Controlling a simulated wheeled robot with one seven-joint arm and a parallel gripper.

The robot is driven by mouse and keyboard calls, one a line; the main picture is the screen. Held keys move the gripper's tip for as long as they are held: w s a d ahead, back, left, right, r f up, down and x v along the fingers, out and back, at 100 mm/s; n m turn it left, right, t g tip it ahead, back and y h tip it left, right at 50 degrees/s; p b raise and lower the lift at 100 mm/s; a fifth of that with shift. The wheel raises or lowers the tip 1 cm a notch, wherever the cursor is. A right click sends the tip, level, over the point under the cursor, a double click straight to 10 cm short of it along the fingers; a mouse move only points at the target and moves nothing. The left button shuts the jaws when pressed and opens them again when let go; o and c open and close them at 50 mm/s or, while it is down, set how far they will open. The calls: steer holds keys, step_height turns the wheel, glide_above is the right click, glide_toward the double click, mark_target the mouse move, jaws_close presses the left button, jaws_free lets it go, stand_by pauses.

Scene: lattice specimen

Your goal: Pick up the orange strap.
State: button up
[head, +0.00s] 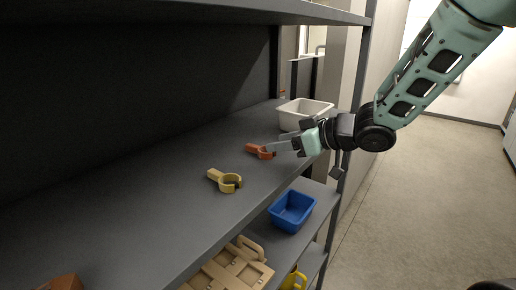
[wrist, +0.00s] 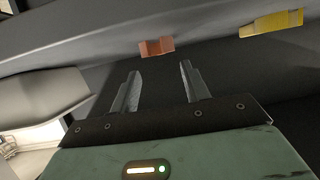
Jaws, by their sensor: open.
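The orange strap (head: 256,149) looks like a small orange-red piece with a short handle and a curved end. It lies on the upper grey shelf, left of the white bin. It also shows in the wrist view (wrist: 157,47), just beyond the fingertips and roughly centred between them. My gripper (head: 276,147) reaches in from the right, and its fingers overlap the strap's right end in the head view. In the wrist view my gripper (wrist: 160,71) is open with nothing between its fingers. I cannot tell whether a finger touches the strap.
A yellow clamp-like piece (head: 228,182) lies nearer on the same shelf. A white bin (head: 305,118) stands behind my gripper. A shelf post (head: 358,100) rises near my wrist. The shelf's near left is largely clear.

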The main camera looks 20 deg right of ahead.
mark_target(256, 146)
steer(key=p+x, duration=0.2)
steer(key=x, duration=0.4)
steer(key=shift+a+r, duration=0.1)
steer(key=shift+r, duration=0.1)
steer(key=shift+w+a+f+p, duration=0.3)
steer(key=shift+w+f, duration=0.05)
steer(key=shift+w, duration=0.15)
jaws_close()
